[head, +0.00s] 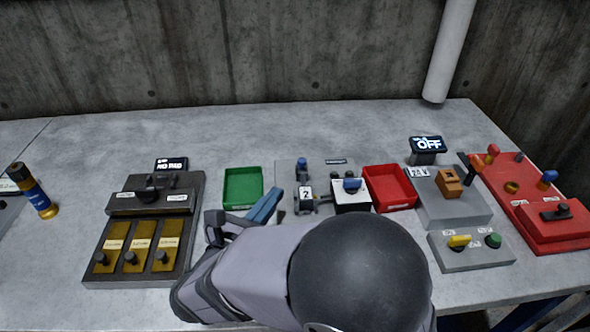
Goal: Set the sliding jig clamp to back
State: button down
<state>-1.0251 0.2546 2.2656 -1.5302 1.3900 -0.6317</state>
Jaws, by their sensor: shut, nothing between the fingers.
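A grey plate (322,168) lies mid-table between a green tray and a red tray. On it are a blue-topped post (302,168), a small block marked "?" (305,194) and a white-topped dark block (351,197) with a blue piece. I cannot tell for sure which part is the sliding jig clamp; my arm covers the plate's near side. My gripper (268,203) has blue fingers, which look shut and empty. It is by the plate's left edge, near the green tray; I cannot tell whether it touches anything.
The green tray (225,204) and red tray (417,204) flank the plate. At right are a grey box (470,212) with an orange block (445,181), an "OFF" display (428,144) and a red panel (525,205). A dark panel (97,268) with yellow plates is at left. The back table is clear.

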aim_at(300, 163)
jog(key=p+x, duration=0.1)
jog(key=x, duration=1.1)
jog(key=shift+w+d, duration=0.1)
jog(key=w, duration=0.3)
jog(key=shift+w, duration=0.2)
jog(key=shift+w+r, duration=0.1)
jog(key=shift+r, duration=0.1)
jog(key=v, duration=1.4)
jog(key=shift+f+b, duration=0.25)
jog(key=shift+b, duration=0.1)
